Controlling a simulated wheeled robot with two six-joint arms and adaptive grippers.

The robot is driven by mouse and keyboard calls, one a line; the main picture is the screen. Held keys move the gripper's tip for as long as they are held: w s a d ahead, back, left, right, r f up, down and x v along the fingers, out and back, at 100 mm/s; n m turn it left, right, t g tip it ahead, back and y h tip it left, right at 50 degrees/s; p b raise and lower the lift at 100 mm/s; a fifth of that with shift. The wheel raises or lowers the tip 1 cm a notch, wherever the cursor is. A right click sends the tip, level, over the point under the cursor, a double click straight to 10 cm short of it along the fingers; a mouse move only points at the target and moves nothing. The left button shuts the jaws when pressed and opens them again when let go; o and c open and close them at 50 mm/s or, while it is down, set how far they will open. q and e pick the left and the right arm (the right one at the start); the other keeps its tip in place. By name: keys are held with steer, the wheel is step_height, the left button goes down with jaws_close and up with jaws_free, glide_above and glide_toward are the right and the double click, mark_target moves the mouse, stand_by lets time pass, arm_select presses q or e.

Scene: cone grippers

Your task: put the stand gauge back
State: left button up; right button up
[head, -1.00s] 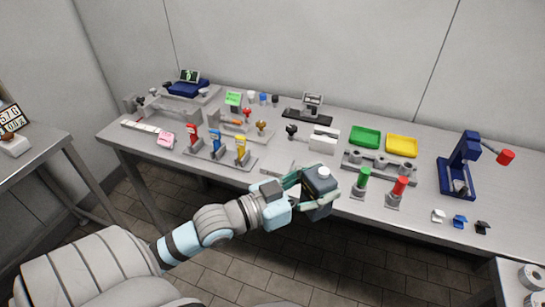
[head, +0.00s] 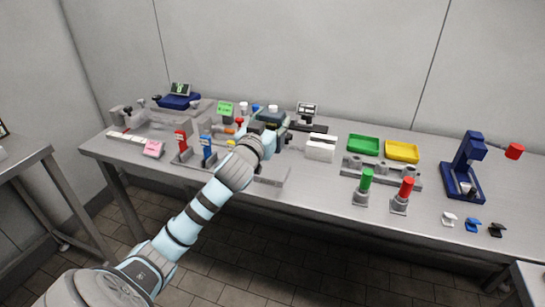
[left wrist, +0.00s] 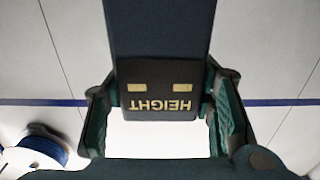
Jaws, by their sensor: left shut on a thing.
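My left gripper (head: 276,133) is shut on a dark blue-grey stand gauge (head: 270,117), with a white top in the head view. In the left wrist view the gauge shows a black block with inverted HEIGHT lettering (left wrist: 160,104), between the green finger pads of my gripper (left wrist: 163,115). In the head view it is over the middle of the bench (head: 330,190); whether its underside touches anything is hidden. My right gripper is not in view.
A black base with a display (head: 308,112) and a white block (head: 321,148) stand just right of my gripper. Red (head: 181,142) and blue (head: 207,148) handled clamps stand left. Green (head: 363,145) and yellow (head: 402,152) trays lie right.

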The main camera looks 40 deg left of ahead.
arm_select(q)
step_height(320, 180, down, 8)
steer(key=shift+r+b, duration=0.1)
steer(key=shift+b, duration=1.05)
steer(key=o, duration=1.4)
steer(key=shift+o, duration=0.2)
steer(key=shift+s+d, duration=0.1)
steer(key=shift+s, duration=0.05)
steer(key=p+v, duration=0.1)
steer(key=v, duration=1)
steer(key=shift+s, duration=0.4)
steer(key=shift+d, duration=0.1)
